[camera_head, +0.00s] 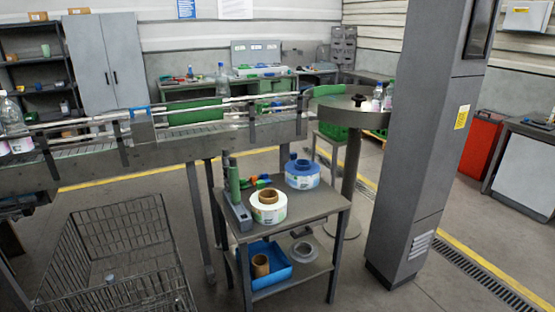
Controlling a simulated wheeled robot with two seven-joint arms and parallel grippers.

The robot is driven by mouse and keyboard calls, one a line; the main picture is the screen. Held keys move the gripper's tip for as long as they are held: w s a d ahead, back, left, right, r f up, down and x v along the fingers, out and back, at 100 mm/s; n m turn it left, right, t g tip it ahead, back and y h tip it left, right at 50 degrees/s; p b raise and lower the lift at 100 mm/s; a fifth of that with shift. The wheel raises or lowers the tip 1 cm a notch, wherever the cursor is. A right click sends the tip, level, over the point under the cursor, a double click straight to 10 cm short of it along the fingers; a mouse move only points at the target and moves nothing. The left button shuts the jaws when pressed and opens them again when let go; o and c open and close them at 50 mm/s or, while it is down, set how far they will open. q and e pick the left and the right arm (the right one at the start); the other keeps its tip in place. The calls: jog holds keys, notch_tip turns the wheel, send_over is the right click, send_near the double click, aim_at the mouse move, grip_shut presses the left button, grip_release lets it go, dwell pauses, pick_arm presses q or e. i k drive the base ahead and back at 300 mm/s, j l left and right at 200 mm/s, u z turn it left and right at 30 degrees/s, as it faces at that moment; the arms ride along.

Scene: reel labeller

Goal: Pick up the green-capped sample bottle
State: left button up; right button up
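I cannot make out a bottle with a clearly green cap. Two small bottles (377,97) with pale labels stand on the round table at the conveyor's right end; their cap colours are too small to tell. A clear bottle with a blue cap (222,80) stands upright at the conveyor's middle. Clear bottles with pink-and-white labels (17,138) are at the conveyor's far left, partly cut off by the picture edge. A small bottle-like thing (110,281) shows in the wire basket, too unclear to name. Neither of my grippers is in view.
A grey cart (318,205) holds label reels (268,214), a green upright cylinder and small tools; a blue bin (270,277) is on its lower shelf. A wire basket (125,240) stands at left. A tall grey column (425,130) blocks the right. The conveyor (195,140) spans behind.

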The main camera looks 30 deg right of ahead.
aim_at(387, 98)
jog(key=z, duration=1.6)
